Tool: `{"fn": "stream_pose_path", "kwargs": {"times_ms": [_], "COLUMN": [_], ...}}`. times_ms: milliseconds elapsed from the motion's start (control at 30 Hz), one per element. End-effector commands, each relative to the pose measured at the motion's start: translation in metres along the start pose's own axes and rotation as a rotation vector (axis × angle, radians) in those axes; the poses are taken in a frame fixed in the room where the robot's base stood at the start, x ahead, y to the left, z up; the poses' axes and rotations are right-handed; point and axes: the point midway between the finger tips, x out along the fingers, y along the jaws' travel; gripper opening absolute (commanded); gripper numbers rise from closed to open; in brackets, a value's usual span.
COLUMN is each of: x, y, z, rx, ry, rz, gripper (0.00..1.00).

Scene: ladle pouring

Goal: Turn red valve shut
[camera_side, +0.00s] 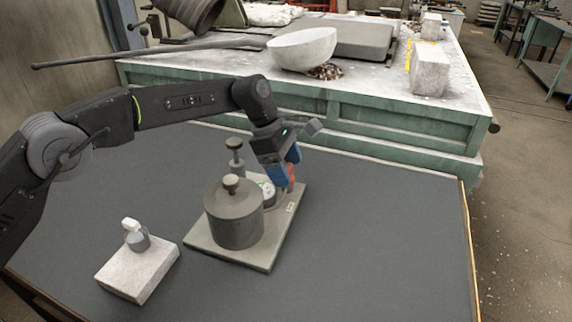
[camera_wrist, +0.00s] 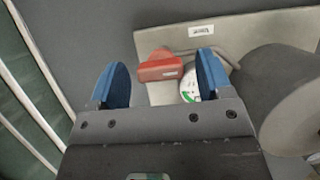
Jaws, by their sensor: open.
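The red valve (camera_wrist: 160,69) shows in the wrist view as a red handle on a pale fitting. My gripper (camera_wrist: 158,82) is open. In the side view my gripper (camera_side: 284,172) points down over the back right of the base plate, and only a bit of the red valve (camera_side: 290,176) shows beside the fingers. I cannot tell whether a finger touches the handle.
A grey cylinder (camera_side: 233,216) with a knob stands on the base plate (camera_side: 272,243), close left of my gripper. A round gauge (camera_wrist: 189,86) sits by the valve. The dark table (camera_side: 380,235) is clear at right.

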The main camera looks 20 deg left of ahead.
Motion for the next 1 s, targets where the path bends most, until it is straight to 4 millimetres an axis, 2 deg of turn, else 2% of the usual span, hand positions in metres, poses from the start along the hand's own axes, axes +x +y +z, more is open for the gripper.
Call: {"fn": "stream_pose_path", "kwargs": {"times_ms": [67, 567, 767, 1000], "x": [0.0, -0.0005, 0.0003, 0.0008], "y": [0.0, -0.0001, 0.0008, 0.0022], "z": [0.0, 0.0, -0.0001, 0.0003], "rx": [0.0, 0.0, 0.042, 0.243], "ry": [0.0, 0.0, 0.001, 0.0], "rz": [0.0, -0.001, -0.019, -0.102], "gripper": [0.72, 0.24, 0.23, 0.23]}}
